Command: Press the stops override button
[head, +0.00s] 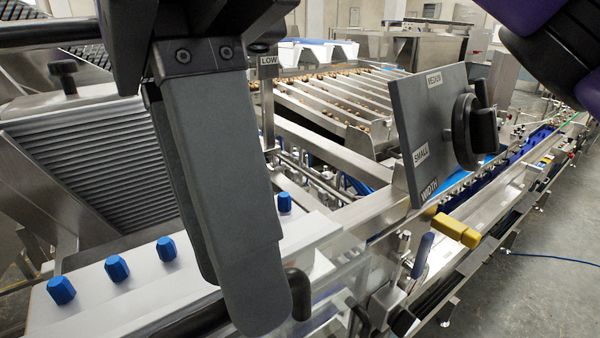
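My gripper (240,305) hangs large in the foreground, left of the middle, its dark grey fingers pointing down. One finger overlaps the other from this angle, so the gap between them cannot be judged. Nothing shows held at the tips. No button labelled stops override can be made out. A grey control box (405,115) at the right carries a black rotary knob (474,130) and labels reading MEDIUM, SMALL and WIDTH. My fingers are left of this box and apart from it in the picture. They hide part of the machine behind.
Several blue knobs (117,268) stand on a white panel (150,295) at lower left. A yellow handle (457,230) and a blue handle (422,255) jut out below the box. Concrete floor (540,280) is open at lower right.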

